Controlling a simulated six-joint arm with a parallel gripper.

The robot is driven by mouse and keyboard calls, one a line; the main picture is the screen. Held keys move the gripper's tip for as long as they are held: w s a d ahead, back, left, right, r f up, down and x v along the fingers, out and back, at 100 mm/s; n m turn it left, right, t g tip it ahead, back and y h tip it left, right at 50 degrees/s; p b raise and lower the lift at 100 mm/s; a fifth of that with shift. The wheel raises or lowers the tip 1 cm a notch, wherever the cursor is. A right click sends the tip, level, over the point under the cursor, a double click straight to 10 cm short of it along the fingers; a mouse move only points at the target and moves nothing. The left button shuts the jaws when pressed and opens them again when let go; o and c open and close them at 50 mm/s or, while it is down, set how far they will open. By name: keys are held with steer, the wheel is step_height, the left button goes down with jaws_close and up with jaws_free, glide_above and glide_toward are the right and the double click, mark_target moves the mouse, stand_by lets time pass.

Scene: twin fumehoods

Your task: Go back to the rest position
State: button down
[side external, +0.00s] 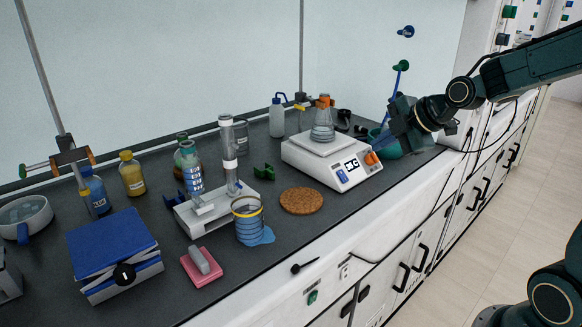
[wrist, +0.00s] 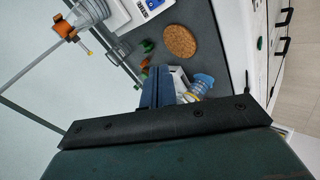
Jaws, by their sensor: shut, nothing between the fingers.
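My gripper (side external: 378,142) is at the right end of the bench in the side view, above and beside the front right corner of the white balance-like device (side external: 331,173). Its fingers look dark blue in the wrist view (wrist: 158,88), close together with nothing between them. I cannot tell whether the fingertips touch the device. A conical flask (side external: 322,128) with an orange part at its neck stands on the device's plate. The arm reaches in from the right.
A cork mat (side external: 301,201), a beaker of blue liquid (side external: 248,222) beside a blue puddle, and a blue book (side external: 112,247) are on the dark bench (side external: 330,222). A wash bottle (side external: 276,118) stands behind. The floor aisle (side external: 510,220) is open.

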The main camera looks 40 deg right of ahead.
steer(key=s+a+r+m+g, duration=0.1)
steer(key=s+a+m, duration=0.3)
steer(key=s+m, duration=0.3)
steer(key=s+a+r+m+g, duration=0.1)
steer(key=s+a+m, duration=0.4)
steer(key=s, duration=0.9)
steer(key=m+g, duration=0.1)
steer(key=m, duration=0.1)
steer(key=shift+s+r+m+g, duration=0.15)
steer(key=shift+s+m+g, duration=0.15)
